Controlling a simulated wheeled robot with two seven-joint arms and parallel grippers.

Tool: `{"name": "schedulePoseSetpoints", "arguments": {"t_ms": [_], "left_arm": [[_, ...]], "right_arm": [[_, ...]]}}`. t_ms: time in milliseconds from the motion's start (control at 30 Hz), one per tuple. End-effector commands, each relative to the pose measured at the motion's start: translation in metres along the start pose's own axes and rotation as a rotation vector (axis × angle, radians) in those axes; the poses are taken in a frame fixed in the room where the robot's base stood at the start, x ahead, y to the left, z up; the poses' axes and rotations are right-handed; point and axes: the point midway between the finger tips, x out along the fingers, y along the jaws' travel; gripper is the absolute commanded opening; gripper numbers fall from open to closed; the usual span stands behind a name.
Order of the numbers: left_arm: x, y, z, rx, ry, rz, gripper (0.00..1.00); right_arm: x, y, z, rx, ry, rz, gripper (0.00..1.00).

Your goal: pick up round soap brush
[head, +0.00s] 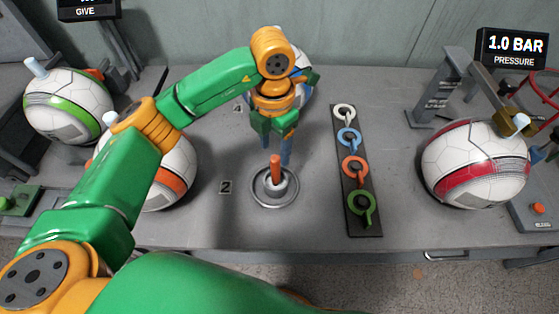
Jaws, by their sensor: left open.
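The round soap brush (275,169) has an orange upright handle on a pale base. It stands inside a round metal dish (263,199) near the middle of the table. My left gripper (285,152) points down just above and behind the handle, with its blue-grey fingers close to it. The fingers are open, and I cannot tell from this view whether they straddle the handle. My right gripper is not in view.
A dark rack (372,222) with several coloured rings lies right of the dish. Balls with green (62,98), orange (172,183) and red (478,160) markings stand around. Another ball is partly hidden behind my left gripper. A pressure sign (512,48) stands at right.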

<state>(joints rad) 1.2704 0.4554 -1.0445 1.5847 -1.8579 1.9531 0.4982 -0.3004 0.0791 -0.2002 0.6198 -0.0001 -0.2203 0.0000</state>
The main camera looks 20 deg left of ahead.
Motion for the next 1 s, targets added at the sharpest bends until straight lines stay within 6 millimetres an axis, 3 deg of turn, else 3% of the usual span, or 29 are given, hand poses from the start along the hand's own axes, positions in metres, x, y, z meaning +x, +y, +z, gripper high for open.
{"name": "schedulePoseSetpoints", "arguments": {"t_ms": [167, 333, 433, 667, 767, 900, 1000], "left_arm": [[0.017, -0.001, -0.001, 0.001, 0.004, -0.004, 0.61], [0.049, -0.003, -0.001, 0.001, 0.006, -0.004, 0.61], [0.066, -0.003, 0.000, 0.001, 0.002, -0.004, 0.61], [0.071, -0.003, 0.000, 0.002, -0.001, -0.003, 0.61], [0.071, -0.003, 0.000, 0.002, -0.001, -0.003, 0.40], [0.071, -0.003, 0.000, 0.002, -0.001, -0.003, 0.02], [0.071, -0.003, 0.000, 0.002, -0.001, -0.003, 0.00]], "right_arm": [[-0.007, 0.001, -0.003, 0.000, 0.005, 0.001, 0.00], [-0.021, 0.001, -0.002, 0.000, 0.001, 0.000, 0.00], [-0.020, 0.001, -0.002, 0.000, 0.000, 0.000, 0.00], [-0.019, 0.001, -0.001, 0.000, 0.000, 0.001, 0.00], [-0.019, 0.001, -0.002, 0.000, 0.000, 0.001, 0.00], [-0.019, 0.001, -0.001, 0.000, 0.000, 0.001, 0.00], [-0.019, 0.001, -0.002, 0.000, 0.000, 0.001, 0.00]]}}
